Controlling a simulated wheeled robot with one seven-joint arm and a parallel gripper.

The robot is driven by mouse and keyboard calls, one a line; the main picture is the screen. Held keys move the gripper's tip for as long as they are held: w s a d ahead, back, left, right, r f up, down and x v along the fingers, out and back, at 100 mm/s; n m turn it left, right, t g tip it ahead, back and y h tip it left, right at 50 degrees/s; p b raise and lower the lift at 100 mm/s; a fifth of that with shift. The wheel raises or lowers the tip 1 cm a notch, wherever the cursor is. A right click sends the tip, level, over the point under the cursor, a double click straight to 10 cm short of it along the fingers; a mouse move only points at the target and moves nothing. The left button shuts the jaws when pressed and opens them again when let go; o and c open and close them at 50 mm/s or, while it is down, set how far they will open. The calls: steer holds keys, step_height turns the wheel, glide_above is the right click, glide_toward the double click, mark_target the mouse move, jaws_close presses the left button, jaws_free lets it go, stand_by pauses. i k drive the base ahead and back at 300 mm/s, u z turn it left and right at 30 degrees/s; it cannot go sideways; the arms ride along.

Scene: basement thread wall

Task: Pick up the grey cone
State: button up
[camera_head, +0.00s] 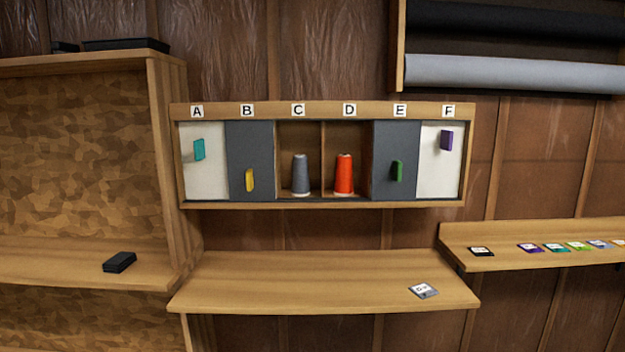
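The grey cone (300,175) stands upright in the open compartment under label C of the wall cabinet (320,205). An orange-red cone (344,175) stands upright beside it in the open compartment under D, with a thin divider between them. My gripper is not in view.
Panels with coloured handles cover the cabinet at A, B, E and F; the yellow handle (249,180) is nearest the grey cone. The shelf below (300,285) is mostly clear, with a small grey labelled card (423,291) at right. A black block (119,262) lies on the left shelf.

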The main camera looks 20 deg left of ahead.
mark_target(299, 178)
steer(key=i, duration=0.9)
